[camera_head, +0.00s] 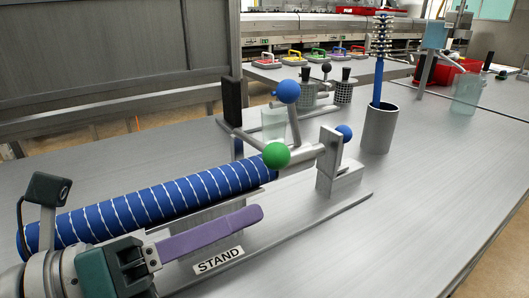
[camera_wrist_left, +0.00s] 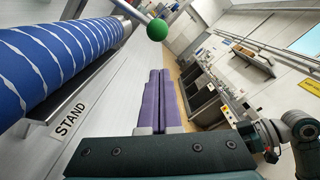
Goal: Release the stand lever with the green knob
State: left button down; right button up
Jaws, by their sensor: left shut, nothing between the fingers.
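The green knob (camera_head: 276,155) is a ball on the end of a grey lever rod (camera_head: 308,154), at the right end of the stand. It also shows near the top of the left wrist view (camera_wrist_left: 157,29). The stand (camera_head: 305,221) is a metal base with a "STAND" label. A blue roll with white stripes (camera_head: 150,205) lies along it. My left gripper (camera_head: 257,213) has purple fingers, shut together and empty. They point along the near side of the roll, with their tips below the green knob and apart from it in the picture. My right gripper is not in view.
Blue balls (camera_head: 288,91) and (camera_head: 344,131) sit close to the green knob. A clear cup (camera_head: 274,124) is behind it. A metal cylinder (camera_head: 380,130) holding a blue-handled brush (camera_head: 378,75) stands to the right. The near right of the table (camera_head: 400,220) is clear.

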aim_at(276, 163)
pick_arm(q)
jog(key=shift+w+d+r+p, duration=0.15)
jog(key=shift+w+r, duration=0.15)
jog(key=shift+w, duration=0.25)
jog(key=shift+w+d+r+p, duration=0.2)
jog(key=shift+w+r, duration=0.15)
jog(key=shift+w, duration=0.25)
jog(key=shift+w+d+r+p, duration=0.15)
jog(key=shift+w+r, duration=0.15)
jog(key=shift+w, duration=0.25)
jog(key=shift+r, duration=0.1)
jog(key=shift+r+n+p, duration=0.35)
jog(key=shift+n+p, duration=0.15)
jog(key=shift+p, duration=0.05)
jog(key=shift+r+p, duration=0.3)
jog(key=shift+p, duration=0.05)
